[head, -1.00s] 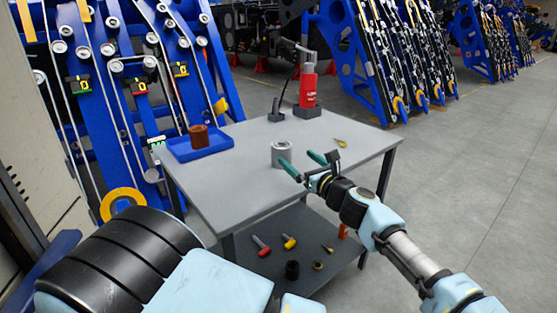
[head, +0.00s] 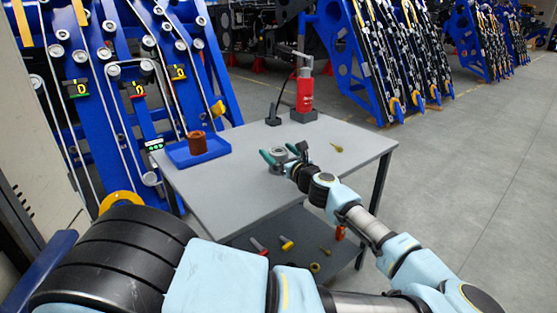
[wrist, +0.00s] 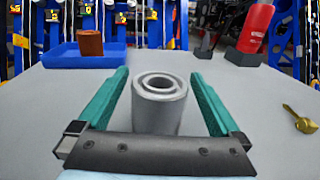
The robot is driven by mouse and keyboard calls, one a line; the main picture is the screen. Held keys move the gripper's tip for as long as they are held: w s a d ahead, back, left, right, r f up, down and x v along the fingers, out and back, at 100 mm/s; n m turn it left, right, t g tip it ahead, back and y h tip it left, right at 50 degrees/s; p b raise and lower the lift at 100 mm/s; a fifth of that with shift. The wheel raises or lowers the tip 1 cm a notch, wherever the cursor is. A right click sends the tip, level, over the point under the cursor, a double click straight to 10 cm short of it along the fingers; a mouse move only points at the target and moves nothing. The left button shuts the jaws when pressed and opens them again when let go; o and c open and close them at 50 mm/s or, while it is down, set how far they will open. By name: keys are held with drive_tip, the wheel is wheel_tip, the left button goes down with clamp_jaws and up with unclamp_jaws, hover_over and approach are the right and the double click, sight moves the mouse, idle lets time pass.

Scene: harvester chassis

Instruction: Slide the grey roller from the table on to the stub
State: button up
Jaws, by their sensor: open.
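The grey roller (wrist: 158,106) stands upright on the grey table (head: 240,190), its ringed top and centre hole showing in the wrist view. My gripper (wrist: 158,82) is open, with one green finger on each side of the roller. A gap shows between the roller and each finger. In the head view my gripper (head: 285,156) is at the roller (head: 278,155), which it partly hides. On the blue chassis panel at left are several rollers and stubs; I cannot tell which stub is the task's.
A blue tray (head: 180,160) with a brown cylinder (head: 197,143) sits at the table's left. A red bottle-shaped tool (head: 304,95) stands at the back in a dark holder. A brass key-like piece (wrist: 300,119) lies to the right. Tools lie on the lower shelf.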

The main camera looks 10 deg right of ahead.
clamp_jaws()
idle(0.8)
